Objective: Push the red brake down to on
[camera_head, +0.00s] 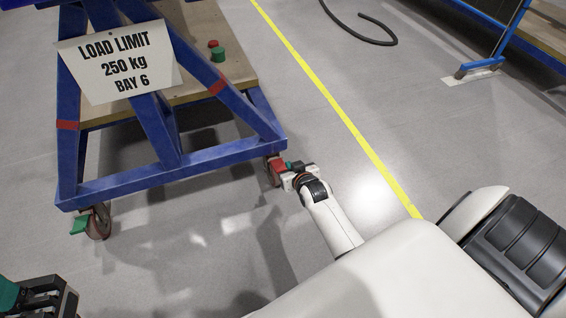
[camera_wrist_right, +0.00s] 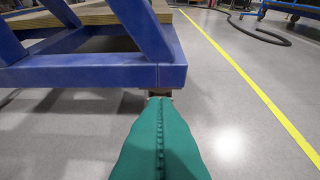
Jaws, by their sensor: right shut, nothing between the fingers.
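The red brake (camera_head: 277,167) is on the caster under the near right corner of the blue frame (camera_head: 185,165). My right gripper (camera_head: 291,167) is at that caster, just right of the red brake, low over the floor. In the right wrist view its green fingers (camera_wrist_right: 160,102) are pressed together and point at the caster below the blue frame corner (camera_wrist_right: 172,75). The fingers hide the brake there, and I cannot tell whether they touch it.
A green brake (camera_head: 80,223) is on the front left caster. A sign reading "LOAD LIMIT 250 kg BAY 6" (camera_head: 118,62) hangs on the frame. A yellow floor line (camera_head: 335,105) runs to the right, with a black hose (camera_head: 372,38) beyond it. The floor between is clear.

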